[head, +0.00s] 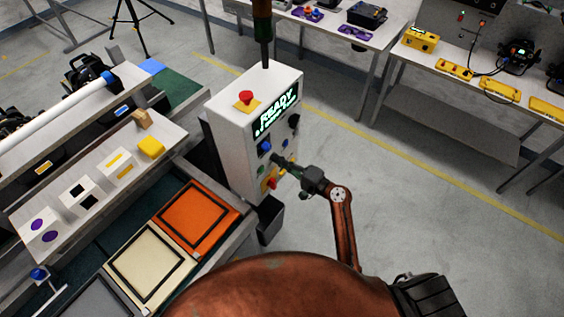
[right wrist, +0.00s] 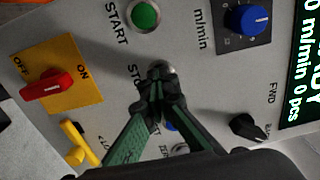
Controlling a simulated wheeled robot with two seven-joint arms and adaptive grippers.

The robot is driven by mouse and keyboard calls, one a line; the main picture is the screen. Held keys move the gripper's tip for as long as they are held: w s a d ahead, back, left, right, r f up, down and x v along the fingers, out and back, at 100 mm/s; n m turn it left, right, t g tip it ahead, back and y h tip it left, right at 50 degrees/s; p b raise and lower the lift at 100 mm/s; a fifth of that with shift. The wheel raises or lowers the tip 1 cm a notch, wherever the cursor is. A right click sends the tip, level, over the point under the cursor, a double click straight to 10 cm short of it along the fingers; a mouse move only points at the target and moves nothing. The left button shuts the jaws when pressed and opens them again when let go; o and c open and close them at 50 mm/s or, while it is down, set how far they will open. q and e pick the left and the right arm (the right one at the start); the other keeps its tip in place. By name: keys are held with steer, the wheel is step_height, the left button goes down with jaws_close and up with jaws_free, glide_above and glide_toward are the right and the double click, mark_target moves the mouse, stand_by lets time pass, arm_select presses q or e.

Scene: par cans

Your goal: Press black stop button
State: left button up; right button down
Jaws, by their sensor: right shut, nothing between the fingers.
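The white control box (head: 243,135) stands in the middle of the head view, its lit display (head: 276,112) reading READY. In the right wrist view, the STOP label (right wrist: 137,82) is partly covered by my fingers. Beside it, a round button with a metal rim (right wrist: 163,69) shows only in part behind my fingertips. My right gripper (right wrist: 157,88) is shut and empty, its tips over or at this button; I cannot tell whether they touch it. In the head view, the right gripper (head: 279,160) reaches the box's front from the right. My left gripper is not in view.
Near the fingers are a green START button (right wrist: 145,15), a blue m/min knob (right wrist: 247,18), a red ON/OFF switch (right wrist: 47,88), a yellow handle (right wrist: 79,143) and a black FWD knob (right wrist: 246,127). A red mushroom button (head: 246,97) tops the box. Floor to the right is clear.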

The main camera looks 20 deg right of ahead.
steer(key=shift+w+a+r, duration=0.15)
steer(key=shift+a+r, duration=0.05)
steer(key=shift+a, duration=0.05)
steer(key=b+v, duration=0.2)
steer(key=v, duration=1.2)
steer(key=shift+d+f, duration=0.25)
